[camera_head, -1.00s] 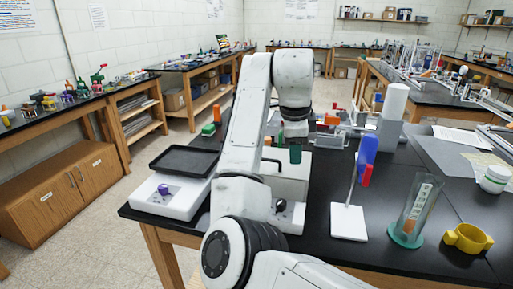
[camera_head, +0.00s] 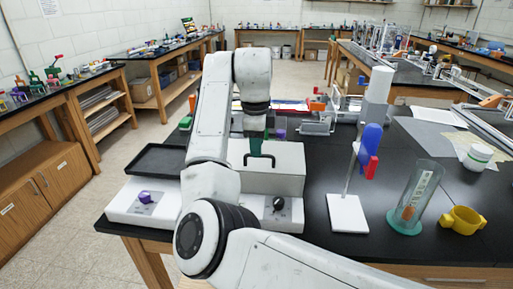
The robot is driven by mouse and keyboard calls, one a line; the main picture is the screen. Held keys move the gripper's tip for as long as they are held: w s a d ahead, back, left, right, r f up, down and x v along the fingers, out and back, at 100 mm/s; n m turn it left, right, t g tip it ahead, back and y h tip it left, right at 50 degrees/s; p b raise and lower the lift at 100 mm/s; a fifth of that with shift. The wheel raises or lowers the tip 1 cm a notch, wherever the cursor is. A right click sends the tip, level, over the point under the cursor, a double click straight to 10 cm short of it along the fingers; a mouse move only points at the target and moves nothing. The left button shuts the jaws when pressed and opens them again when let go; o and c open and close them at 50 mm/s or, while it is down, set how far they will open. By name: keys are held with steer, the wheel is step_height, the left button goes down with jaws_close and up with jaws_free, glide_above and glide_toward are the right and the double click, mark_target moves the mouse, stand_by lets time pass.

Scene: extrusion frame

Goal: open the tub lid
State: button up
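A pale grey, box-shaped tub (camera_head: 286,181) stands on a white base with a dark knob (camera_head: 279,203) at its front. Its flat lid (camera_head: 288,153) is on, with a dark loop handle (camera_head: 271,161) standing up at the lid's left part. My gripper (camera_head: 256,146) points down at the handle, with its dark green fingers in line with it. Whether the fingers touch the handle or are still apart from it I cannot tell. The finger gap is too small to make out. My arm hides the tub's left side.
A black tray (camera_head: 173,160) on a white unit with a purple knob (camera_head: 145,197) is left of my arm. Right of the tub are a white-based stand (camera_head: 347,213), a clear cylinder (camera_head: 413,200), a yellow ring-shaped piece (camera_head: 466,220) and a white jar (camera_head: 478,157).

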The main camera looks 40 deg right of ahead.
steer(key=shift+w+d+f, duration=0.1)
steer(key=shift+d+f, duration=0.05)
steer(key=shift+f, duration=0.95)
steer(key=shift+c, duration=0.5)
jaws_close()
